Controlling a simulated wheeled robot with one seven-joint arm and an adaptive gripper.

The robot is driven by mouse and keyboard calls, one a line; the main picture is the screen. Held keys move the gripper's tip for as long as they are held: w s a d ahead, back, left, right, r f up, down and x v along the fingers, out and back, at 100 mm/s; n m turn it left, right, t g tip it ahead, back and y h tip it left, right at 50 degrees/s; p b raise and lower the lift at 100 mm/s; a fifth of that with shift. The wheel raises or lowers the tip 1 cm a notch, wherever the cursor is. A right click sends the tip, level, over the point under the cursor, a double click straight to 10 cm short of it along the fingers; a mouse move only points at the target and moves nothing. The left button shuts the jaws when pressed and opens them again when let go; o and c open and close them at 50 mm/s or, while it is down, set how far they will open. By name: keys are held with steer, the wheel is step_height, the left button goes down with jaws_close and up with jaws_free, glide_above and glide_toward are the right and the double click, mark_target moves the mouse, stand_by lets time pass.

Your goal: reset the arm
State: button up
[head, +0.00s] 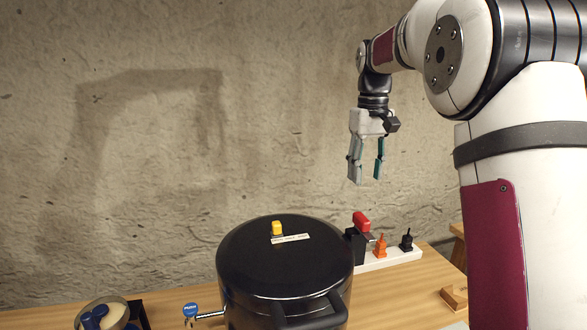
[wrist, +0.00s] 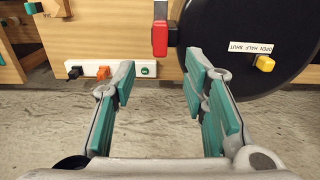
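My gripper (head: 367,160) hangs from my raised arm, fingers pointing down, above and to the right of the black pot (head: 260,255) in the head view. In the wrist view my gripper (wrist: 160,100) has its two teal-padded fingers spread apart with nothing between them. The pot's lid, with a yellow knob (head: 277,228) and a white label reading "OPEN HALF SHUT", shows at the right of the wrist view (wrist: 240,25). The gripper touches nothing that I can see.
A white power strip (head: 388,259) with plugs, one orange (head: 381,245), lies behind the pot. A red-topped black object (head: 361,222) stands beside it. A bowl (head: 103,312) is at the front left; a wooden block (head: 454,298) is at right. Air around the gripper is clear.

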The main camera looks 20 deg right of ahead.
steer(key=s+a+r+t, duration=0.35)
steer(key=s+a, duration=0.55)
steer(key=s, duration=0.6)
steer(key=s+a+f+t, duration=0.1)
steer(key=s+a+f, duration=0.1)
steer(key=s+f, duration=0.2)
steer(key=s+a+f+t, duration=0.1)
steer(key=s+a+f, duration=0.2)
steer(key=s, duration=0.8)
steer(key=shift+a+f, duration=0.2)
steer(key=shift+f, duration=0.15)
steer(key=shift+c, duration=0.2)
